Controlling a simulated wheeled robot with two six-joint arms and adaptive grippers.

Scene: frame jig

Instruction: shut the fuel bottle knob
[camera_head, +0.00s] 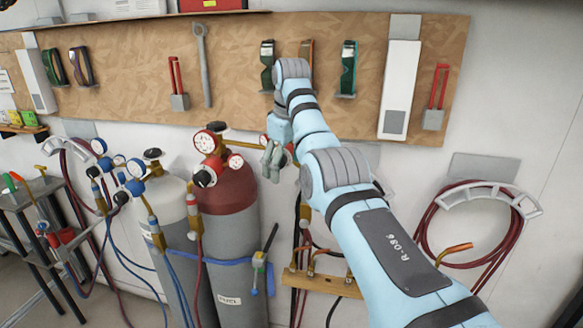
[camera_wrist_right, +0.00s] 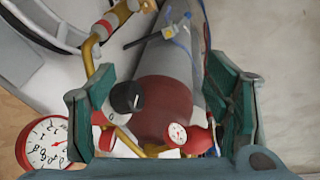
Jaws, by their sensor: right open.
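The fuel bottle (camera_head: 231,192) appears to be the dark red-topped cylinder with a grey lower body. It carries red-rimmed gauges, a black valve knob (camera_head: 217,126) on top and another black knob (camera_head: 205,178) at the front. My right gripper (camera_head: 271,160) is just right of the bottle's top, apart from both knobs. In the right wrist view its green fingers (camera_wrist_right: 162,110) are spread wide and empty. A black knob (camera_wrist_right: 126,97) with a white mark shows between them, nearer the left finger; I cannot tell which knob it is. My left gripper is out of view.
A white-topped cylinder (camera_head: 172,205) with blue regulators stands left of the bottle. A blue strap (camera_head: 225,263) crosses both. A torch rail (camera_head: 320,283) and hose coil (camera_head: 478,185) are to the right. Tools hang on the board (camera_head: 140,85) above.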

